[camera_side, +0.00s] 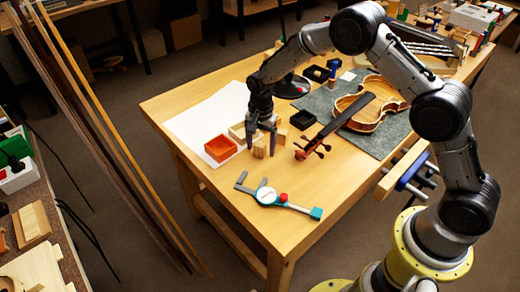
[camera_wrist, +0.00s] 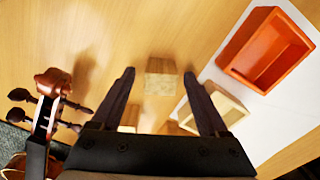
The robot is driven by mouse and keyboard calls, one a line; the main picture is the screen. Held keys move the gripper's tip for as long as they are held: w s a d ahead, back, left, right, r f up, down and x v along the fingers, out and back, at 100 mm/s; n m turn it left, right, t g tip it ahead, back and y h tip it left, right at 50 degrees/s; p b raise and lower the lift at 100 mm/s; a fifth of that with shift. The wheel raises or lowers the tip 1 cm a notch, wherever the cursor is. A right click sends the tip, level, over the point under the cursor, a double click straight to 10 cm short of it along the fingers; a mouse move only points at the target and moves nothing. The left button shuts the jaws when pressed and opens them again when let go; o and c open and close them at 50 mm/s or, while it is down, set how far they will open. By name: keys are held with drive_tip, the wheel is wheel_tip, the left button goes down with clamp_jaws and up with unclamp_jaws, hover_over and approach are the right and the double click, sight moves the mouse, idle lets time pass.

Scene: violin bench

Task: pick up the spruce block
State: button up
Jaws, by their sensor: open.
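A small pale wooden block (camera_wrist: 160,78) stands on the bare bench top between my gripper's fingertips in the wrist view. It also shows in the side view (camera_side: 259,149). My gripper (camera_side: 262,149) points down and is open, with one finger on each side of this block and a gap to each in the wrist view (camera_wrist: 158,78). Two more wooden blocks (camera_wrist: 130,118) (camera_wrist: 173,128) lie closer to the wrist, partly hidden by my gripper. The blocks look alike, so I cannot tell by wood alone which is spruce.
An orange tray (camera_side: 220,148) and a pale wooden tray (camera_side: 238,132) lie close by on the left. A violin neck with scroll (camera_side: 310,148) and a black tray (camera_side: 302,119) are on the right.

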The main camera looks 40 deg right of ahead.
clamp_jaws()
idle(0.4)
drive_tip(key=shift+r, duration=0.1)
